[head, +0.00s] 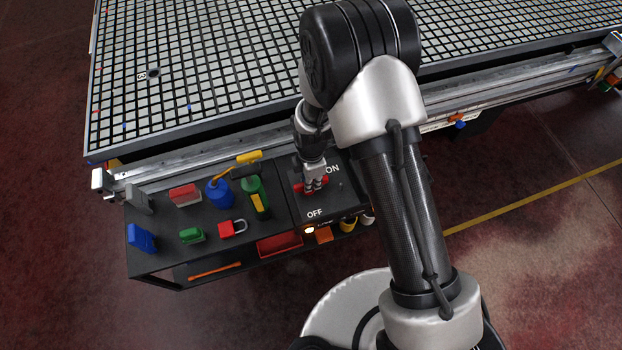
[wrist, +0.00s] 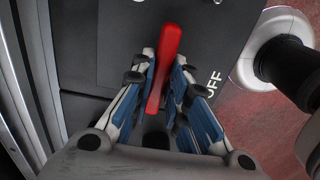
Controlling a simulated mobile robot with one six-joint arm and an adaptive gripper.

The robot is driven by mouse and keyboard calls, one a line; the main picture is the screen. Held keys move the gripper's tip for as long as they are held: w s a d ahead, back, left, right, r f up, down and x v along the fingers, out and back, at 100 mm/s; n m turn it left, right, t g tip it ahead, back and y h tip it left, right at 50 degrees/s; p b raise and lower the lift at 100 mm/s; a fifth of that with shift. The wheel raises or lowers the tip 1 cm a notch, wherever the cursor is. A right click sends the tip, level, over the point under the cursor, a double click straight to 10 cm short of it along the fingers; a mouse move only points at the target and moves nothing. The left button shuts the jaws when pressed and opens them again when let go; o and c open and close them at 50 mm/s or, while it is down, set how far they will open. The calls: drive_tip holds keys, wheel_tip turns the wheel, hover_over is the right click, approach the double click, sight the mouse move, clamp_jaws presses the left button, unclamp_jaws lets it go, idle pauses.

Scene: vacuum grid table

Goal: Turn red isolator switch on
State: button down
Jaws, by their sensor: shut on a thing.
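The red isolator switch handle (head: 325,180) sits on a black panel (head: 293,212) marked ON at the upper right and OFF near the front edge. In the head view the handle lies roughly crosswise between the two labels. My gripper (head: 313,187) is down over the panel with its fingers at the handle. In the wrist view the red handle (wrist: 170,42) runs between the fingers of my gripper (wrist: 165,72), which are shut on it, one on each side. The handle's far end sticks out past the fingertips. Its pivot is not clearly visible.
Left of the panel, the same dark bench holds a red padlock (head: 232,228), a blue bottle (head: 219,194), a green bottle (head: 254,190) and several coloured blocks. The large grid table (head: 200,80) with its metal rail stands behind. Open floor lies in front.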

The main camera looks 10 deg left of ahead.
idle(0.3)
drive_tip(key=c, duration=1.6)
unclamp_jaws()
drive_tip(key=shift+o, duration=0.2)
wheel_tip(320, 180, up, 12)
